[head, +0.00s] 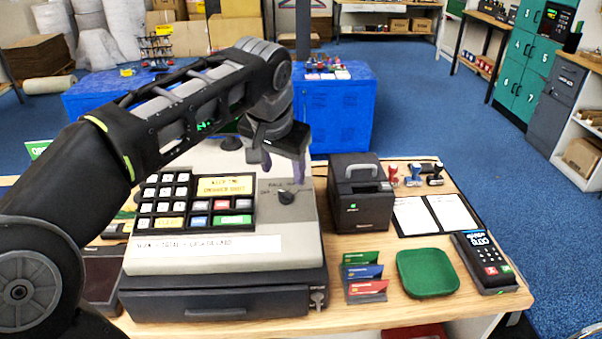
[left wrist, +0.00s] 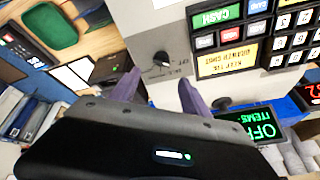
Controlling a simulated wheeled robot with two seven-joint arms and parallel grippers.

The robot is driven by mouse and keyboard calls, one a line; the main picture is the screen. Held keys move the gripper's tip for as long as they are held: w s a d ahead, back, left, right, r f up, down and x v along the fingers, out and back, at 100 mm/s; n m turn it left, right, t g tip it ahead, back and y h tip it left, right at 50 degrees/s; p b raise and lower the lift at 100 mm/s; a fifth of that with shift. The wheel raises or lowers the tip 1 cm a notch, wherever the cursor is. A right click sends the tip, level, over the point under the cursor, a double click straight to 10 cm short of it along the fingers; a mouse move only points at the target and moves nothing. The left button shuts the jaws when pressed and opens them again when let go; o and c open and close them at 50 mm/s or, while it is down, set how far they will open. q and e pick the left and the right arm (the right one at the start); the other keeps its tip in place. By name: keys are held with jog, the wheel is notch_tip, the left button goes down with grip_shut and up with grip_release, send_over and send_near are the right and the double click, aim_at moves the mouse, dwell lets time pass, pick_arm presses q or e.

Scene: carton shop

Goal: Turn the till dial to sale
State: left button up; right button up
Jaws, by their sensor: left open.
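The till (head: 200,260) stands on the wooden counter, with a dark drawer below. Its small dark dial (head: 287,194) is on the sloped top, right of the keys, with small labels around it; SALE appears to be above it. The dial also shows in the left wrist view (left wrist: 162,60), but its exact setting is too small to tell. A green till display (left wrist: 262,121) reads OFF. My left gripper (head: 283,170) is open and empty, its purple fingers pointing down just above and behind the dial. In the left wrist view the dial lies beyond and between the fingertips. My right gripper is not in view.
A black receipt printer (head: 360,205) stands right of the till, close to the gripper. A card rack (head: 365,278), a green tray (head: 428,272) and a card terminal (head: 485,262) are on the counter's right. A key (head: 318,297) sits in the drawer's front.

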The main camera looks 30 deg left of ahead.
aim_at(286, 192)
pick_arm(q)
jog(key=p+x, duration=0.1)
jog(key=x, duration=0.6)
jog(key=shift+s+f, duration=0.1)
jog(key=shift+f, duration=0.2)
grip_shut()
dwell(0.7)
